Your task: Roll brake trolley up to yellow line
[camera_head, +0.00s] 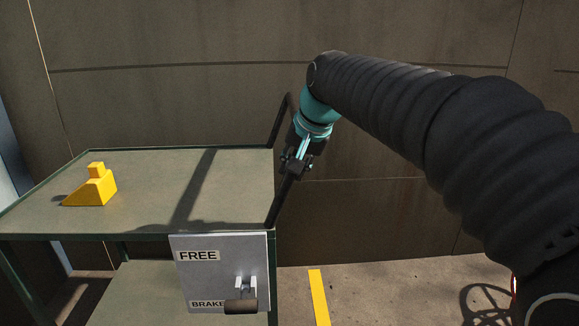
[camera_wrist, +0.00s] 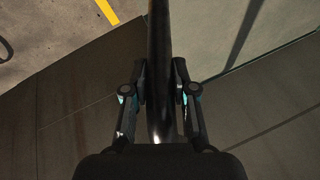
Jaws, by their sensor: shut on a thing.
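The trolley (camera_head: 150,170) has a grey top and a dark green frame, and stands at the left in the head view. Its black push handle (camera_head: 274,212) rises at its right end. My gripper (camera_head: 296,163) is shut on this handle. In the wrist view the handle (camera_wrist: 159,40) runs between both fingers of my gripper (camera_wrist: 160,92). A brake lever with a dark grip (camera_head: 241,306) sits low on a grey plate (camera_head: 212,278), beside the BRAKE label and below FREE. The yellow line (camera_head: 319,298) lies on the floor to the right of the trolley, apart from it. The trolley's wheels are out of view.
A yellow wedge-shaped block (camera_head: 92,190) sits on the trolley top at the left. A lower shelf (camera_head: 145,285) shows beneath. A brown panelled wall (camera_head: 400,215) stands close behind. The concrete floor (camera_head: 390,285) right of the line looks clear except for shadow.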

